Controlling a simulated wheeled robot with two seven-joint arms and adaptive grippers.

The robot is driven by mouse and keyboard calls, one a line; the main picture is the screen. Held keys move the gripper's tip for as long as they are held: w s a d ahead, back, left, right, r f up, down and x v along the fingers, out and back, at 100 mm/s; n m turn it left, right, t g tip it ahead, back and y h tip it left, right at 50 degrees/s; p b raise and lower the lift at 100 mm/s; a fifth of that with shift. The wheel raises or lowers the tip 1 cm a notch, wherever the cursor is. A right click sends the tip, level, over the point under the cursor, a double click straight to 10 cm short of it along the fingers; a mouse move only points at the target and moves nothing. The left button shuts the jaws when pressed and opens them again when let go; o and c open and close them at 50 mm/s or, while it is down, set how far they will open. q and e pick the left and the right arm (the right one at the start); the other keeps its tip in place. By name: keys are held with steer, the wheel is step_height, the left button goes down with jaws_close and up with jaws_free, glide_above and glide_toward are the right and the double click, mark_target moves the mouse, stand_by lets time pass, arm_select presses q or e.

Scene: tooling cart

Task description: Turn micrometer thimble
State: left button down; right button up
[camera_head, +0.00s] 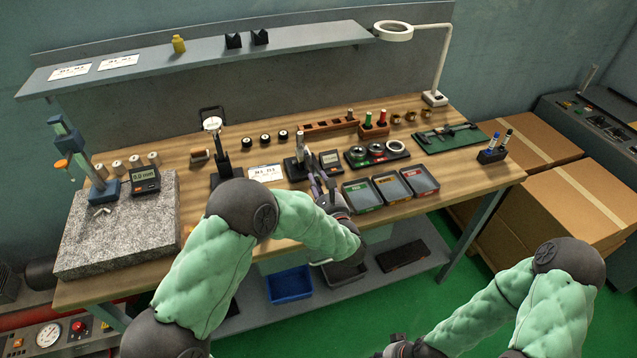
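The micrometer (300,149) appears as a small silver upright piece on a dark stand (296,169) near the middle of the wooden bench. Its thimble is too small to make out clearly. My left gripper (319,179) reaches in from the front, just right of and in front of the stand. Its two slim fingers look apart, with nothing visible between them. I cannot tell whether they touch the micrometer. My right gripper (398,349) is low at the bottom edge, away from the bench and partly cut off; its fingers are not clear.
Labelled trays (362,193) lie right of my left gripper. A granite block (120,232) fills the left end. A lamp (436,97) stands at back right.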

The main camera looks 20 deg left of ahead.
arm_select(q)
steer(key=shift+s+a+f+m, duration=0.1)
steer(key=shift+m, duration=0.2)
steer(key=m+p, duration=0.1)
steer(key=m, duration=0.2)
steer(key=shift+m, duration=0.4)
steer(key=m+p, duration=0.1)
steer(key=m, duration=0.2)
steer(key=shift+m, duration=0.3)
steer(key=m+p, duration=0.2)
steer(key=m, duration=0.2)
steer(key=shift+s+a+m, duration=0.1)
steer(key=shift+m, duration=0.2)
steer(key=m+p, duration=0.1)
steer(key=m, duration=0.3)
steer(key=shift+r+p, duration=0.2)
steer(key=shift+p, duration=0.2)
steer(key=c, duration=1.3)
jaws_free()
steer(key=shift+r, duration=0.1)
